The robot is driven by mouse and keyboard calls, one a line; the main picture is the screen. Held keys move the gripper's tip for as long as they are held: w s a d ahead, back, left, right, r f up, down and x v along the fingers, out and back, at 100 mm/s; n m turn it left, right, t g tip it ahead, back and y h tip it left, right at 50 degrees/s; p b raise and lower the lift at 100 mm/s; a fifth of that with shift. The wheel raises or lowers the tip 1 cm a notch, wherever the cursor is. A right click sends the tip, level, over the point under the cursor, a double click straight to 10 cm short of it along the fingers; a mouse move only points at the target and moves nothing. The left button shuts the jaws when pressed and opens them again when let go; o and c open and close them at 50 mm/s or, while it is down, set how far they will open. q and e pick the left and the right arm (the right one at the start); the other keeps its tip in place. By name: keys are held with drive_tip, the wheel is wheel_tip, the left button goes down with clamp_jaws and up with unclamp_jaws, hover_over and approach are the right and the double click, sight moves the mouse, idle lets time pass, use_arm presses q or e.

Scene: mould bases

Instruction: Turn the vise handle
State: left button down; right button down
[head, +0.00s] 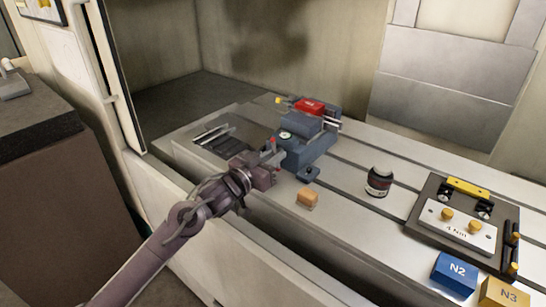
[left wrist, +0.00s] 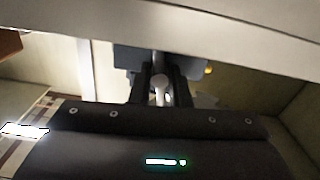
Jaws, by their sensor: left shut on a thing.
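The blue-grey vise (head: 312,147) stands on the slotted machine table, with a red part (head: 309,105) on its far end. My left gripper (head: 271,160) is at the near end of the vise. Its two fingers (left wrist: 161,82) are shut on the pale, round-ended vise handle (left wrist: 161,94) in the left wrist view. In the head view the gripper mostly hides the handle. The vise body also shows beyond the fingers in the left wrist view (left wrist: 130,55). My right gripper is in neither view.
On the machine table (head: 345,223), a small orange-tan block (head: 307,198) lies near the vise and a dark jar (head: 378,182) stands farther right. A dark fixture plate (head: 421,211), a blue N2 block (head: 454,274) and a tan N3 block (head: 503,294) are at the right. Enclosure walls stand behind.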

use_arm(q)
drive_tip(key=shift+m, duration=0.4)
drive_tip(key=m, duration=0.2)
drive_tip(key=shift+m+b, duration=0.7)
drive_tip(key=shift+m, duration=1.2)
drive_tip(key=c, duration=1.4)
unclamp_jaws()
drive_tip(key=shift+o, duration=0.2)
